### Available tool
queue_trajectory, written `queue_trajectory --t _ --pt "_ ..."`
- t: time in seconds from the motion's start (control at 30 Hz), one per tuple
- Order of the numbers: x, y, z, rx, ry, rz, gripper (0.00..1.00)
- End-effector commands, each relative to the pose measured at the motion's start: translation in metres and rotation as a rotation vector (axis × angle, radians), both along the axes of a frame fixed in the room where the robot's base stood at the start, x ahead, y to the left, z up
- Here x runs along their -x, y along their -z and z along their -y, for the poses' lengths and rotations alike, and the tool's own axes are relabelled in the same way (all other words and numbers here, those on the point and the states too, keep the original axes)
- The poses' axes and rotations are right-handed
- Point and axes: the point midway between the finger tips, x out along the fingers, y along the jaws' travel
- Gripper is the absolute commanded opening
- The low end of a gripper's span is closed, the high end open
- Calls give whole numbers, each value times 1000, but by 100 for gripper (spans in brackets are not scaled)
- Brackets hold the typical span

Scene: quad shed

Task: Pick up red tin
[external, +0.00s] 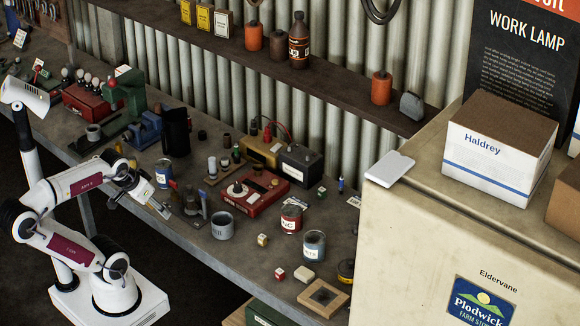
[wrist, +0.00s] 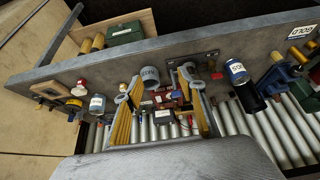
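The red tin (external: 291,217), with a pale label, stands upright on the workbench right of its middle in the external view. A grey-blue tin (external: 314,246) stands just in front of it. I cannot make out the red tin clearly in the wrist view; my left finger covers part of that area. My gripper (external: 158,208) is at the left part of the bench, well away from the red tin. In the wrist view my gripper (wrist: 163,95) has its two yellow-padded fingers wide apart, and nothing is held between them.
A grey mug (external: 222,226) and a red device (external: 256,192) stand between my gripper and the red tin. A blue tin (external: 163,174) stands near my arm. Small blocks and a wooden frame (external: 323,297) lie at the front. A tall cream cabinet (external: 430,230) closes off the right.

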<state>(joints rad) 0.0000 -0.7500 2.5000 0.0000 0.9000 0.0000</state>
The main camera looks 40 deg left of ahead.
Motion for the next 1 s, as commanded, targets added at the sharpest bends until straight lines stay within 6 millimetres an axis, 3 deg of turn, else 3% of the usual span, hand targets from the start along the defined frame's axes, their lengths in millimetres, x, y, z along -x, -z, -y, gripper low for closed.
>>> queue_trajectory --t 0.47,0.57,1.0 --pt "0 0 0 0 0 0 40" --pt "0 0 0 0 0 0 66" --pt "-3 0 1 1 3 3 66"
